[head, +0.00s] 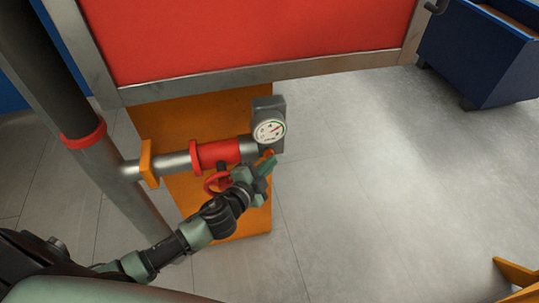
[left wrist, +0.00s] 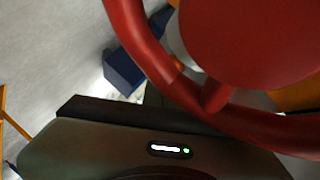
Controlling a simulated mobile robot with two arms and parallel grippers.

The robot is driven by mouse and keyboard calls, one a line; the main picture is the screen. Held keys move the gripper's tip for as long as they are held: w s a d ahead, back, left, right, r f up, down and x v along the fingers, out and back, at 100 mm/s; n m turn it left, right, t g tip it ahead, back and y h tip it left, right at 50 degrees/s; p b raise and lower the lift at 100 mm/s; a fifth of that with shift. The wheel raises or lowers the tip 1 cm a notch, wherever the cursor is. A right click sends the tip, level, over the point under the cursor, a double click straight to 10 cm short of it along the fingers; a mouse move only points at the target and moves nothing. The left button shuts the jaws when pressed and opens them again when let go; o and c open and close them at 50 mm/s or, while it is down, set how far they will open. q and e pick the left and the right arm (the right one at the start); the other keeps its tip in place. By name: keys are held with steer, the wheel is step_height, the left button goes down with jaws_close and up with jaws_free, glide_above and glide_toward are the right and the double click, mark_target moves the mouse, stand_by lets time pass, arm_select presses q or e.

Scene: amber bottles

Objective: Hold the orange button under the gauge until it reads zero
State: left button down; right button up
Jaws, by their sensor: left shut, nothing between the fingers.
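The round white gauge (head: 269,131) sits in a grey housing at the right end of the pipe in the head view. Its needle shows, but the numbers are too small to read. A bit of the orange button (head: 268,153) shows just under the gauge. My left gripper (head: 266,165) is shut and empty, with its tips at the button and partly covering it. I cannot tell whether they touch or press it. In the left wrist view the button and gauge are not seen. My right gripper is not in view.
A red handwheel (head: 216,183) hangs under the red valve (head: 219,154), close beside my left wrist; it fills the upper right of the left wrist view (left wrist: 150,50). An orange panel (head: 190,115) stands behind. A blue bin (head: 480,55) is at upper right.

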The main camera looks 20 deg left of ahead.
arm_select(q)
steer(key=shift+w+a, duration=0.35)
steer(key=shift+a, duration=0.15)
stand_by(1.2)
stand_by(2.2)
steer(key=shift+s+d+f, duration=0.4)
steer(key=shift+s+f, duration=0.05)
steer(key=shift+s, duration=0.3)
steer(key=s+d, duration=0.1)
steer(key=s, duration=0.1)
steer(key=s+d, duration=0.2)
steer(key=shift+s+r+b, duration=0.1)
steer(key=shift+r+b, duration=0.1)
steer(key=shift+b, duration=0.1)
stand_by(0.3)
